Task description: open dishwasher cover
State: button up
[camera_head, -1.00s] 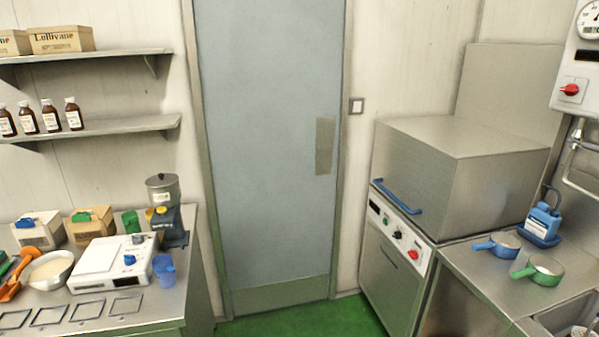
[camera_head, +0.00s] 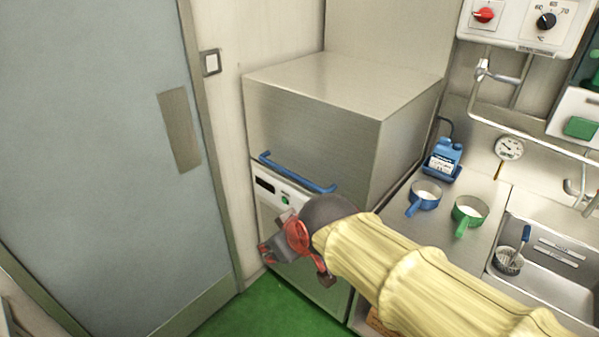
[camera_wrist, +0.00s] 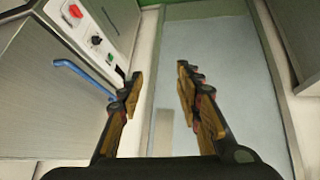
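The dishwasher cover (camera_head: 330,115) is a boxy steel hood, sitting down on the machine's base. A blue bar handle (camera_head: 297,172) runs along its lower front edge. The handle also shows at the left in the wrist view (camera_wrist: 80,74). My gripper (camera_head: 290,265) is in front of the machine's control panel, below the handle and apart from it. In the wrist view my gripper (camera_wrist: 159,75) has its two fingers spread with nothing between them. My gripper and arm hide part of the panel and base front in the head view.
A grey door (camera_head: 90,150) is at the left. Green floor (camera_head: 250,310) shows between.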

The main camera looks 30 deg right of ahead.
jog(key=w+d+f+n+t, duration=0.1)
jog(key=w+d+n+t, duration=0.15)
jog(key=w, duration=1.15)
jog(key=n+t+h+p, duration=0.3)
jog(key=n+h, duration=0.1)
send_near(291, 176)
jog(key=w+a+r, duration=0.1)
jog(key=a+r, duration=0.2)
jog(key=a, duration=0.3)
jog(key=w+d+f+h, duration=0.1)
jog(key=d+f, duration=0.1)
jog(key=d+f+n+t+h, duration=0.1)
jog(key=d+f, duration=0.1)
jog(key=w+d+f+n+t, duration=0.1)
jog(key=d+f, duration=0.1)
jog(key=shift+w+d+n+h, duration=0.1)
jog(key=shift+w+n+h, duration=0.15)
jog(key=shift+w+h, duration=0.15)
jog(key=b+x, duration=0.1)
jog(key=x, duration=0.6)
jog(key=shift+w+d+f, duration=0.1)
jog(key=shift+w+d, duration=0.05)
jog(key=shift+c, duration=0.6)
jog(key=c, duration=0.7)
grip_shut()
